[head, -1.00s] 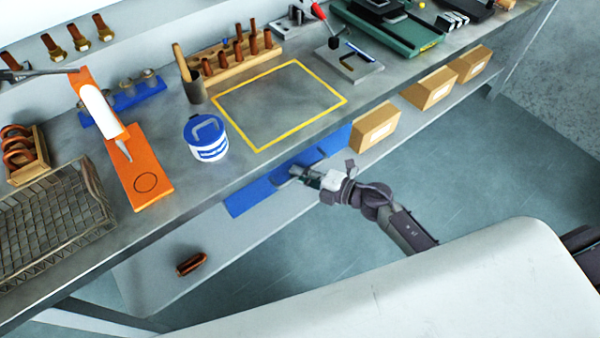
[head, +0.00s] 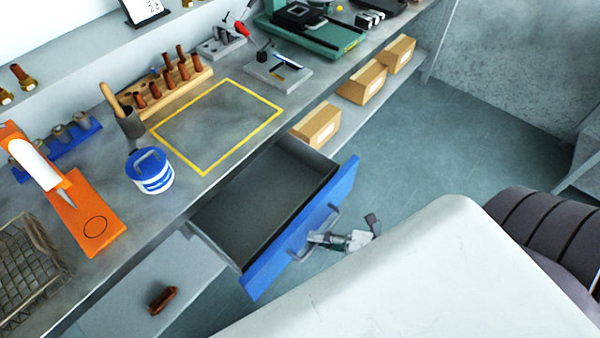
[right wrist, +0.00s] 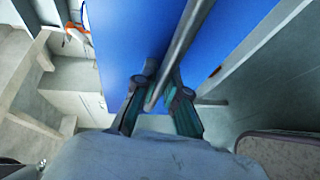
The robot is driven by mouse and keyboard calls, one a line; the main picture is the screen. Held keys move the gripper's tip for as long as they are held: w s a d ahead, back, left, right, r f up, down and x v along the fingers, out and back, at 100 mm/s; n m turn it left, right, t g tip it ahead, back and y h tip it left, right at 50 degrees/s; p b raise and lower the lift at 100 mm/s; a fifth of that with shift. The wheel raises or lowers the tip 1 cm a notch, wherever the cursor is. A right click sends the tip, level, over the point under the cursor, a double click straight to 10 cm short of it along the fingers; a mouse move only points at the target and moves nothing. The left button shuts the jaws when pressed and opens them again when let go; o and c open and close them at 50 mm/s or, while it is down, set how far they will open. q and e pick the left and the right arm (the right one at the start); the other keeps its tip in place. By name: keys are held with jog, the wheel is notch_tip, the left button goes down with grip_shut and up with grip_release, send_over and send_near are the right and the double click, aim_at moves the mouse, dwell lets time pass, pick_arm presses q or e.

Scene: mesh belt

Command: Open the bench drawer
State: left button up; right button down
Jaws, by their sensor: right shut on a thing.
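The bench drawer (head: 262,205) stands pulled out from under the bench top in the head view. Its grey inside looks empty, and its blue front (head: 265,277) faces my body. A grey bar handle (head: 296,254) is on the blue front. My right gripper (head: 314,237) is at this handle, its fingers closed around the bar. In the right wrist view the two fingers (right wrist: 158,92) sit on either side of the bar (right wrist: 181,45), close to the blue front. My left gripper is not in view.
The bench top (head: 190,188) holds a white tub with a blue lid (head: 150,172), an orange stand (head: 85,215) and a wire basket (head: 30,262). Cardboard boxes (head: 317,126) and a brown object (head: 162,300) lie on the lower shelf. Floor right of the drawer is clear.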

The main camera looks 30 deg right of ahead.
jog(key=shift+s+d, duration=0.25)
jog(key=shift+s, duration=0.35)
jog(key=shift+s+d, duration=0.2)
jog(key=shift+s, duration=0.4)
jog(key=c, duration=1.2)
grip_release()
jog(key=v, duration=1.2)
